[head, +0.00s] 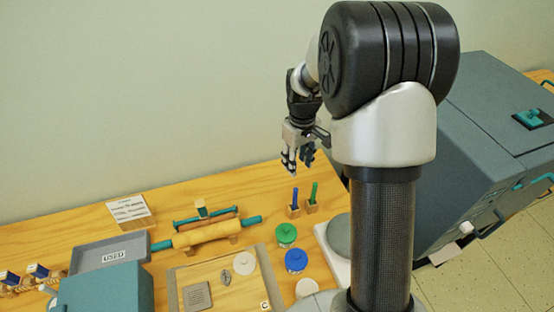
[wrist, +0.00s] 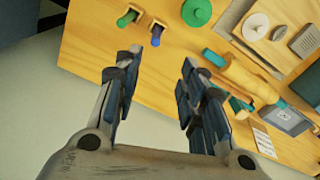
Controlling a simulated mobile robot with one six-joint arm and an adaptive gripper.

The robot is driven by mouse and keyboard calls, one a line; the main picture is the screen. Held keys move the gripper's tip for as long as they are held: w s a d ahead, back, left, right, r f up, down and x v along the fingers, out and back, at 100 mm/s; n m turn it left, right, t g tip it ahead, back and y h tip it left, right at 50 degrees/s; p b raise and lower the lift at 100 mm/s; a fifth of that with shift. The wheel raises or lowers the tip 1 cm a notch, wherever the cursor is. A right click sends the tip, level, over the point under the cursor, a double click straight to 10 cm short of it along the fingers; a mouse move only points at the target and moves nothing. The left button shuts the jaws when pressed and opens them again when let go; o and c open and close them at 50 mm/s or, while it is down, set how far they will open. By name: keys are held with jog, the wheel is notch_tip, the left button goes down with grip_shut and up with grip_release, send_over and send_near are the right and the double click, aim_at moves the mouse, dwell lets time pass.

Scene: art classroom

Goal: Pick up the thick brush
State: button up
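Two brush-like tools stand upright in small wooden blocks on the table. One has a blue handle (head: 295,196) and the other a green handle (head: 314,191). In the wrist view the green one (wrist: 127,18) is left of the blue one (wrist: 157,34). I cannot tell which is the thick brush. My gripper (head: 298,163) hangs in the air above the table, above these two and apart from them. In the wrist view my gripper (wrist: 160,66) has its fingers spread, with nothing between them.
A green-lidded jar (head: 287,236) and a blue-lidded jar (head: 296,261) stand in front of the blocks. A large grey machine (head: 450,160) stands right. The wall is behind the table.

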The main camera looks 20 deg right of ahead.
aim_at(296, 189)
jog(key=f, duration=0.5)
jog(key=f+b, duration=0.1)
jog(key=f, duration=0.4)
jog(key=w+f+b, duration=0.1)
jog(key=f, duration=0.3)
jog(key=shift+d+f, duration=0.4)
jog(key=shift+f+b, duration=0.95)
jog(key=shift+f, duration=1.7)
jog(key=shift+c, duration=0.4)
grip_shut()
